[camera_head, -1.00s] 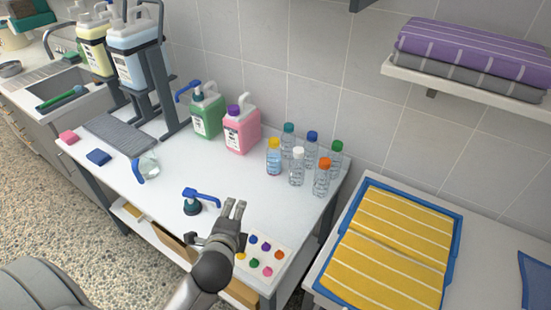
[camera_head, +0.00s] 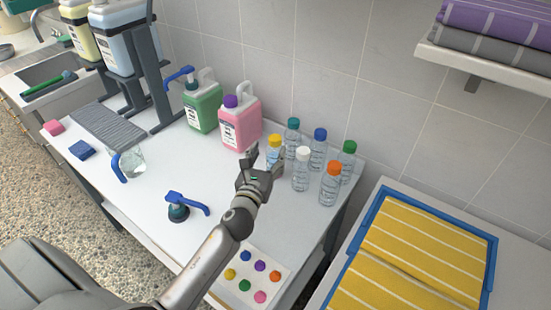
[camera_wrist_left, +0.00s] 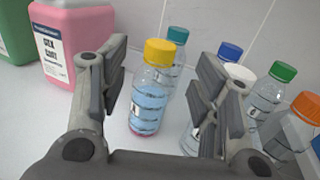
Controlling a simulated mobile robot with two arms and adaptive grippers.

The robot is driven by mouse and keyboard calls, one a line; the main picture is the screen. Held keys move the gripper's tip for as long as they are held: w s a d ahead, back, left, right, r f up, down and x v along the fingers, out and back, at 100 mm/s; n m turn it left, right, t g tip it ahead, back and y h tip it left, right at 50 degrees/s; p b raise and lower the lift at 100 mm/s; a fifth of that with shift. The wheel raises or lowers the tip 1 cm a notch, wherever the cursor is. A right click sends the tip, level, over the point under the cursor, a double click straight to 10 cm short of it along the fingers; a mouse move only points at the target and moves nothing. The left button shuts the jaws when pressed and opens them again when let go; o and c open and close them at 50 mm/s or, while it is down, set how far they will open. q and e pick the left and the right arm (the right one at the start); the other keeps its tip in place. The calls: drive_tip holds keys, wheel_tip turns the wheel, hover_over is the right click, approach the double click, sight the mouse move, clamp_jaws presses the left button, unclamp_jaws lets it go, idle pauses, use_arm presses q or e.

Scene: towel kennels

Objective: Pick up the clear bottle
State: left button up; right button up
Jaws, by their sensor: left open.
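Several clear bottles with coloured caps stand upright in a group on the white table. The yellow-capped bottle (camera_head: 275,143) is nearest my left gripper (camera_head: 264,157); in the left wrist view this bottle (camera_wrist_left: 150,95) shows between the fingers, with bluish liquid and pink at its base. Around it are white-capped (camera_head: 301,172), orange-capped (camera_head: 331,187), blue-capped (camera_head: 318,148), green-capped (camera_head: 347,163) and teal-capped (camera_head: 292,135) bottles. My left gripper is open and empty, in front of the yellow-capped bottle. The right gripper is not in view.
A pink jug (camera_head: 240,125) and a green jug (camera_head: 203,108) stand left of the bottles. A blue-handled pump top (camera_head: 178,212) and a clear container with a blue handle (camera_head: 133,163) are on the table. A card with coloured dots (camera_head: 250,280) lies at the front edge.

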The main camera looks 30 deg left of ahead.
sight(274, 142)
use_arm(q)
drive_tip(key=shift+w+a, duration=0.15)
drive_tip(key=shift+w, duration=0.75)
drive_tip(key=shift+w+a+r, duration=0.15)
drive_tip(key=shift+w, duration=0.3)
drive_tip(key=w, duration=0.2)
drive_tip(key=w+p, duration=0.1)
drive_tip(key=shift+w+a+r, duration=0.15)
drive_tip(key=shift+w+a, duration=0.05)
drive_tip(key=shift+a, duration=0.05)
drive_tip(key=shift+w+a, duration=0.15)
drive_tip(key=shift+w, duration=0.3)
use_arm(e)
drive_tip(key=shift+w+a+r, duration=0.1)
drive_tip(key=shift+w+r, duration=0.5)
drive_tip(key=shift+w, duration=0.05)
use_arm(q)
drive_tip(key=shift+c, duration=0.5)
drive_tip(key=c, duration=1)
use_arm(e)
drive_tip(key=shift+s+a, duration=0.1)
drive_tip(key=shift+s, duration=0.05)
